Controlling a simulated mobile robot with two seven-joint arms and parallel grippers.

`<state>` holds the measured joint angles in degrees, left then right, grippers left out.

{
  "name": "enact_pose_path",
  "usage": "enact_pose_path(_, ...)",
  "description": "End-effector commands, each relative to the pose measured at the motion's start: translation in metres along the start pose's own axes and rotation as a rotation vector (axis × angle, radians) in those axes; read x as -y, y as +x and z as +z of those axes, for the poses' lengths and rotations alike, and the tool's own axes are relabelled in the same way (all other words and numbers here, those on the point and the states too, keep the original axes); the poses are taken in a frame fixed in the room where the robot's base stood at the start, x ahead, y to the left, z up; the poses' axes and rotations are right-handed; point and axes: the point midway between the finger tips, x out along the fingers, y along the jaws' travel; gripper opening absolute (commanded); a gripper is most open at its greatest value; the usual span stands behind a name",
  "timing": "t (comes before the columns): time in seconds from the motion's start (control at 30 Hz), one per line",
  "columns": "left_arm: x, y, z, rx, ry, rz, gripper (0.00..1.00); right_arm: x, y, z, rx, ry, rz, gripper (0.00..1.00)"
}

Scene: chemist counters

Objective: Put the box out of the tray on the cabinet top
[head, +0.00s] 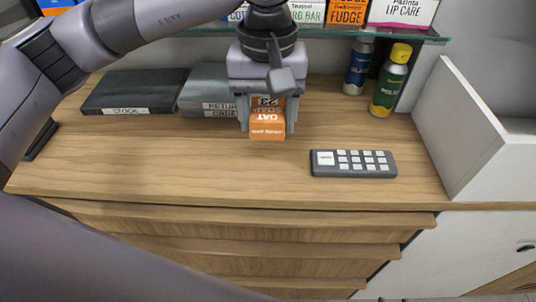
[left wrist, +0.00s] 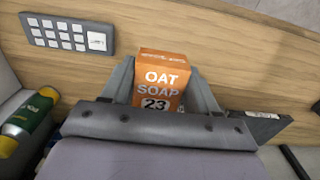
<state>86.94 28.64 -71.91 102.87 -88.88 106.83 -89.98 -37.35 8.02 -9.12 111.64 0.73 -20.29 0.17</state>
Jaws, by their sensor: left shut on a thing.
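The orange oat soap box (head: 267,127) is between the fingers of my left gripper (head: 268,118), which is shut on it over the wooden cabinet top (head: 180,160). In the left wrist view the box (left wrist: 160,80) stands between the two grey fingers, its lettered face showing. I cannot tell whether its underside touches the wood. A grey, flat item (head: 207,88) with a partly hidden label stands just behind and left of the gripper; I cannot tell whether it is a tray. My right gripper is not in view.
A black item labelled STOCK (head: 135,90) lies at the back left. A grey keypad (head: 353,163) lies to the right. A green bottle (head: 390,82) and a blue one (head: 358,67) stand at the back right, under a glass shelf (head: 330,33). The front left wood is clear.

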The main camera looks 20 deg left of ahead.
Motion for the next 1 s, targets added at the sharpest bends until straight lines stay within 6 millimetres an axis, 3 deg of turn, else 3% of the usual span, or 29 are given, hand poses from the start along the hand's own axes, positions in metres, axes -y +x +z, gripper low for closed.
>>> enact_pose_path(0.1,0.001,0.029,0.001,0.004,0.000,-0.001,0.29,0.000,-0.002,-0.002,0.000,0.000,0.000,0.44)
enact_pose_path(0.2,0.000,0.047,0.001,0.002,0.001,-0.001,0.29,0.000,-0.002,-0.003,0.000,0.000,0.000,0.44)
enact_pose_path(0.47,0.000,0.067,0.000,0.002,-0.001,-0.001,0.29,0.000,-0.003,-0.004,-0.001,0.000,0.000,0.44)
enact_pose_path(0.67,0.000,0.096,0.000,0.003,-0.001,-0.001,0.29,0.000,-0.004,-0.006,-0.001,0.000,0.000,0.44)
enact_pose_path(1.0,0.000,0.103,0.000,-0.001,0.000,0.001,0.29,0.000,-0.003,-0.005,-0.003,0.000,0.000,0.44)
